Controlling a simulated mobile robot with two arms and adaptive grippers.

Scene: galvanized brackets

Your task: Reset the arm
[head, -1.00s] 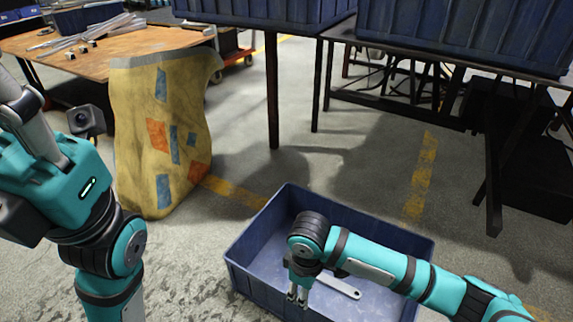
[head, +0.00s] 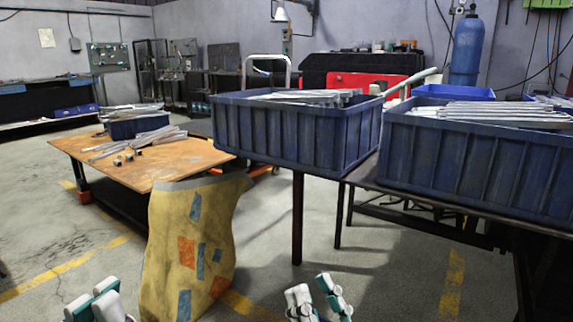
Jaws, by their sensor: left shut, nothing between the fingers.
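My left gripper (head: 94,302) shows at the bottom left edge as white and teal finger parts close together. It is shut and empty, pointing up over the floor. My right gripper (head: 319,297) shows at the bottom edge, right of the yellow draped cloth, as white and teal parts. The rest of both arms is out of view.
A yellow patched cloth (head: 190,245) hangs at the wooden table (head: 150,172) with metal pieces. Two blue crates (head: 290,138) (head: 480,170) of metal parts stand on a dark table at the right. Open floor (head: 60,245) lies at left.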

